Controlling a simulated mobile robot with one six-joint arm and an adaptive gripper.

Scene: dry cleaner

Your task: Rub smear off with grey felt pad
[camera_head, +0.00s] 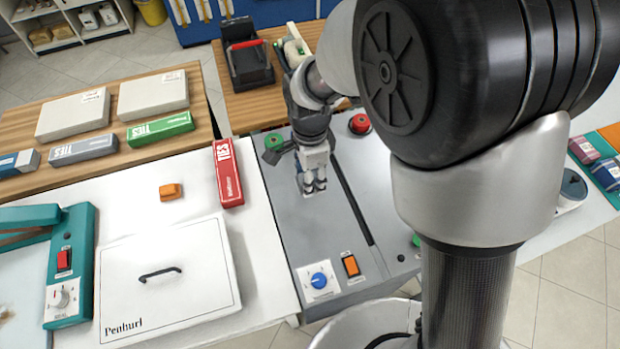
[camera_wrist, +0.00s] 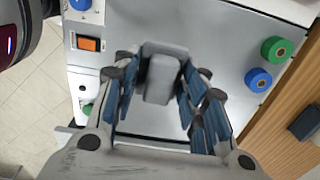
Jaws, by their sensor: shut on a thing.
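My gripper (camera_head: 313,182) points down over the grey machine top (camera_head: 300,235) in the head view. In the wrist view my gripper (camera_wrist: 163,100), with blue-lined fingers, is shut on a small grey block, which looks like the grey felt pad (camera_wrist: 162,77). The pad sits between the fingers over the pale grey surface (camera_wrist: 215,45). I cannot tell whether it touches that surface. I can make out no clear smear in either view; the spot under the pad and fingers is hidden.
The machine top has a dark slot (camera_head: 345,200), a blue knob (camera_head: 318,281), an orange switch (camera_head: 351,265), and red (camera_head: 360,124) and green (camera_head: 274,141) round parts. Left are a red box (camera_head: 228,172), an orange block (camera_head: 171,191) and a white lidded case (camera_head: 165,285).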

